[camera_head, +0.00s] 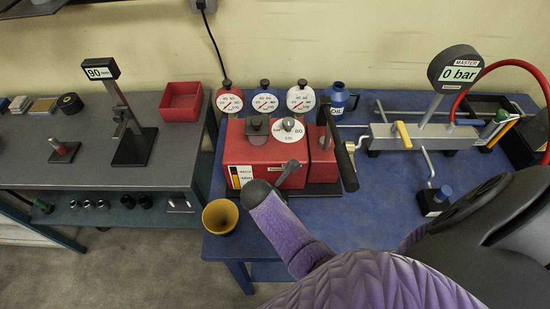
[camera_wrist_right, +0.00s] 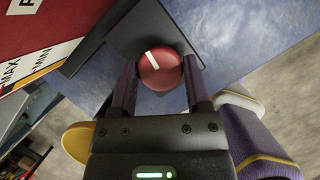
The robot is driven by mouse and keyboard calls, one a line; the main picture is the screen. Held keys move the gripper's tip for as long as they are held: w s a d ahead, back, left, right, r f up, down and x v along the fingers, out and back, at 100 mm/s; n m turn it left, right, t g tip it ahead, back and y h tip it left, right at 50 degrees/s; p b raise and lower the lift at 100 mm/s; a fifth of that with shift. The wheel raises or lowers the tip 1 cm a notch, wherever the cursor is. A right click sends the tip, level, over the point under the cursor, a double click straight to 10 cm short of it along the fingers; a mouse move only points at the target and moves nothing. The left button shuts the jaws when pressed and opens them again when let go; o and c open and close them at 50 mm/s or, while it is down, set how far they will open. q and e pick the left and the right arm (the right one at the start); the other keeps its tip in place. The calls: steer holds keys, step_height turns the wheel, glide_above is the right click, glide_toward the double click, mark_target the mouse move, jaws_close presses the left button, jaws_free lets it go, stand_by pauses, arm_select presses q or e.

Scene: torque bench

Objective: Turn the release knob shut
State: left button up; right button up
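The round red knob (camera_wrist_right: 160,70) with a white stripe shows in the right wrist view, in front of a dark plate. The stripe slants across its upper left part. My right gripper (camera_wrist_right: 161,72) has one finger on each side of the knob, very close to its rim; whether they press on it I cannot tell. In the head view my purple right arm hides that gripper and the knob. The red pump unit (camera_head: 236,150) stands on the blue bench with a white dial on top. My left gripper is not in view.
Three round gauges (camera_head: 265,102) stand behind the pump unit. A black-handled lever (camera_head: 343,160) rises at its right. A brass-coloured cup (camera_head: 220,217) stands at the blue bench's front left. A manifold with a "0 bar" gauge (camera_head: 458,72) is at the right.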

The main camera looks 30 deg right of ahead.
steer(key=c, duration=0.6)
